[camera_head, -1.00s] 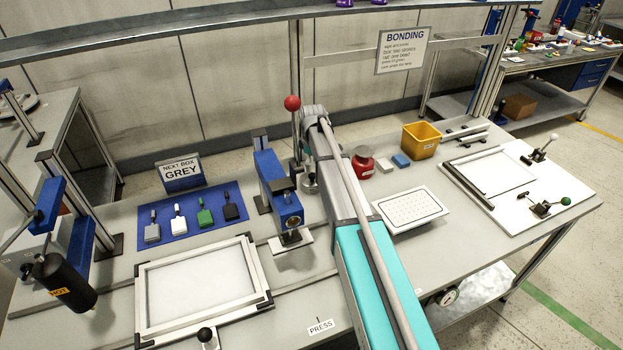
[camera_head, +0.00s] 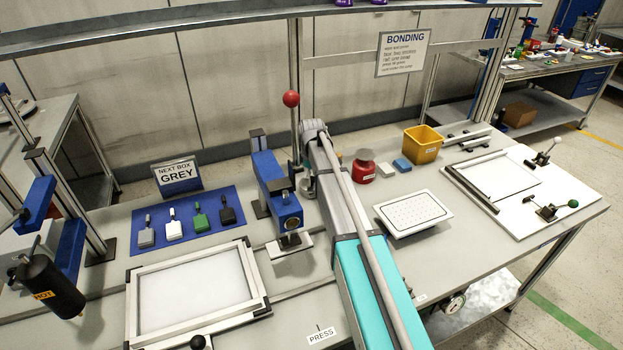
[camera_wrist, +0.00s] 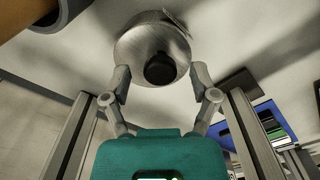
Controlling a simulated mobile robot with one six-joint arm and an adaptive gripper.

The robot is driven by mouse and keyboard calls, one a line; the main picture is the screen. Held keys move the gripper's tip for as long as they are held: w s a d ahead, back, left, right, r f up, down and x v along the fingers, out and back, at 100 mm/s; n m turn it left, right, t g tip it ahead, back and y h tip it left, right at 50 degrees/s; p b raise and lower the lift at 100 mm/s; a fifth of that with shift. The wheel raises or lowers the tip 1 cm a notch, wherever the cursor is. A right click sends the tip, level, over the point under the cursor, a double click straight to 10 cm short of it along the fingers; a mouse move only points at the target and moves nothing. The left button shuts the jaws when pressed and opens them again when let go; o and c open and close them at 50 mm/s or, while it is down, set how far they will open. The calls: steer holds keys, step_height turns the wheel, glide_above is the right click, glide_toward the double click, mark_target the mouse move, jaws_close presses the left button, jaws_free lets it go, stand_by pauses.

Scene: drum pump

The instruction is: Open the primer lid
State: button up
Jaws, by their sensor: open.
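In the wrist view, a round grey metal lid (camera_wrist: 138,48) with a black knob (camera_wrist: 160,69) lies ahead of my gripper (camera_wrist: 161,82). My gripper is open, with one finger on each side of the knob in the picture; I cannot tell whether either finger touches it. In the head view, part of a small metal pot (camera_head: 308,186) shows beside my arm, right of the blue press (camera_head: 278,190). It may be the same vessel, but no primer label is readable. My gripper's fingers are hidden in the head view.
A red-ball lever (camera_head: 291,99) rises close by on the left. A perforated white tray (camera_head: 413,213) lies at the front right.

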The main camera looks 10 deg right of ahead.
jaws_close()
stand_by(0.3)
